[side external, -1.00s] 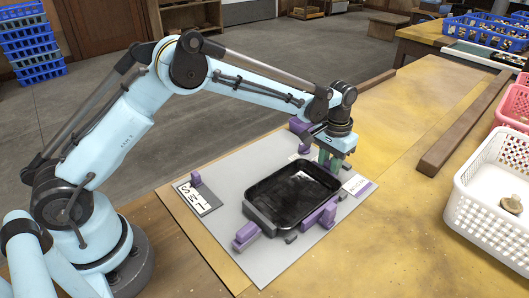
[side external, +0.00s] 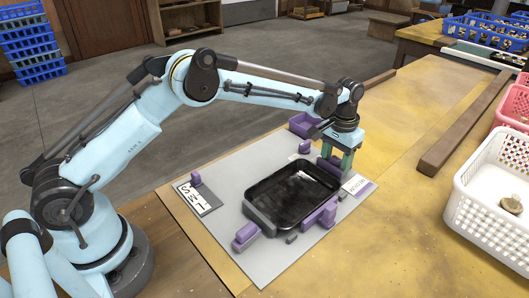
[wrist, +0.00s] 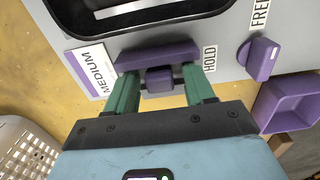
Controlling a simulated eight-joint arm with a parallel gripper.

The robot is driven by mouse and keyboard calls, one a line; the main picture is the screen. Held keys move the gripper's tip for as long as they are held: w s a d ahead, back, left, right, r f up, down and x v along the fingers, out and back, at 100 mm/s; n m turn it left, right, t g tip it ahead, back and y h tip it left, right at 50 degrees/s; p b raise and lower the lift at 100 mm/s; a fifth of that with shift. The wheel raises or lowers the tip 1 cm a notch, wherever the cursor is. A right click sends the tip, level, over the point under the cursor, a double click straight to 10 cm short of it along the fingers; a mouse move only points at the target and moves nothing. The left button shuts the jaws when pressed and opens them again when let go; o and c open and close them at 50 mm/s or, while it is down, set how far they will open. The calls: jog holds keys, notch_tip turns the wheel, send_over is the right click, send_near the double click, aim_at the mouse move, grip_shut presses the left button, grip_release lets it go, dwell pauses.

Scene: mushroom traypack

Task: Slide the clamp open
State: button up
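The clamp is a purple bar (wrist: 158,55) with a small square knob (wrist: 159,79), lying along the edge of the black tray (wrist: 130,12). In the side view, the tray (side external: 262,218) sits on a grey board (side external: 215,228). My gripper (wrist: 160,82) has its two green fingers on either side of the knob, with a gap visible on each side. In the side view, my gripper (side external: 339,160) is low at the tray's far right corner. Whether the fingertips touch the board or bar is unclear. HOLD (wrist: 210,58) and FREE (wrist: 259,16) labels lie to the right.
A purple wedge-shaped piece (wrist: 262,60) stands near FREE. An open purple bin (wrist: 290,98) is beside the board. A MEDIUM label (wrist: 91,70) lies left of the clamp. A white basket (side external: 490,205) stands on the right; a wooden strip (side external: 464,125) crosses the table.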

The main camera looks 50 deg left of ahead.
aim_at(336, 157)
jog(key=shift+r, duration=0.1)
jog(key=shift+r, duration=2.15)
jog(key=shift+s+r, duration=0.1)
jog(key=shift+r, duration=0.1)
jog(key=s+a+r+t, duration=0.4)
jog(key=s+a+r, duration=0.2)
jog(key=s+r, duration=0.55)
jog(key=s+a+f+t, duration=0.1)
jog(key=s, duration=0.5)
jog(key=s+a+f+t, duration=0.2)
jog(key=s, duration=0.5)
jog(key=shift+s+a, duration=0.25)
jog(key=shift+s, duration=0.05)
